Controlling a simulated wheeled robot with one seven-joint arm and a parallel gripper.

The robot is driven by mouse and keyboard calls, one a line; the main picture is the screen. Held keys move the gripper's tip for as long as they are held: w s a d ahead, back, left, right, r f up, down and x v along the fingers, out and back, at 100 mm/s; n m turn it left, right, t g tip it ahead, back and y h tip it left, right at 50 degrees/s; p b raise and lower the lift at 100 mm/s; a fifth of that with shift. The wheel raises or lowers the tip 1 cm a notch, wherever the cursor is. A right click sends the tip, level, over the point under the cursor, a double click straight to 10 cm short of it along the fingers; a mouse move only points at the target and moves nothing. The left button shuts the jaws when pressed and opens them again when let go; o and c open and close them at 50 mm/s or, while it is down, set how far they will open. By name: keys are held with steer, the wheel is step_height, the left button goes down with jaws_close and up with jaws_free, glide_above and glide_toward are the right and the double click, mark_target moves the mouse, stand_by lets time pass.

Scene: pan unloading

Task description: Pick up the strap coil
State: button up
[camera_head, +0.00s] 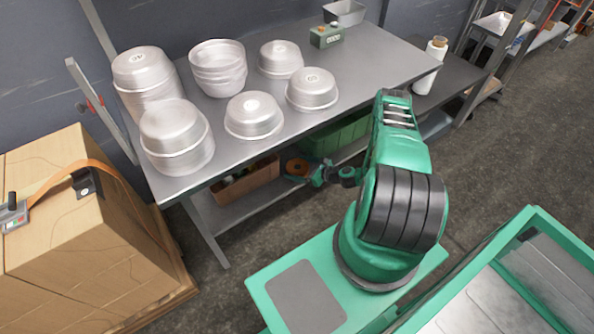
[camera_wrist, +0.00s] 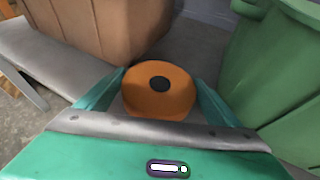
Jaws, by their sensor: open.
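The strap coil (camera_wrist: 160,103) is an orange roll with a dark round centre. In the wrist view it lies between the two green fingers of my gripper (camera_wrist: 163,92), which are open on either side of it. I cannot tell whether either finger touches it. In the head view the coil (camera_head: 296,167) shows on the lower shelf under the table, and my gripper (camera_head: 308,172) reaches in at that shelf next to it.
A brown bin (camera_wrist: 100,25) stands behind the coil to the left, and a green bin (camera_wrist: 275,70) stands close on the right. The tabletop (camera_head: 350,75) above holds several stacked metal pans (camera_head: 217,66). A strapped carton (camera_head: 80,230) stands at the left.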

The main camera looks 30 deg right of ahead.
steer(key=shift+w, duration=0.15)
steer(key=c, duration=0.8)
steer(key=shift+c, duration=0.3)
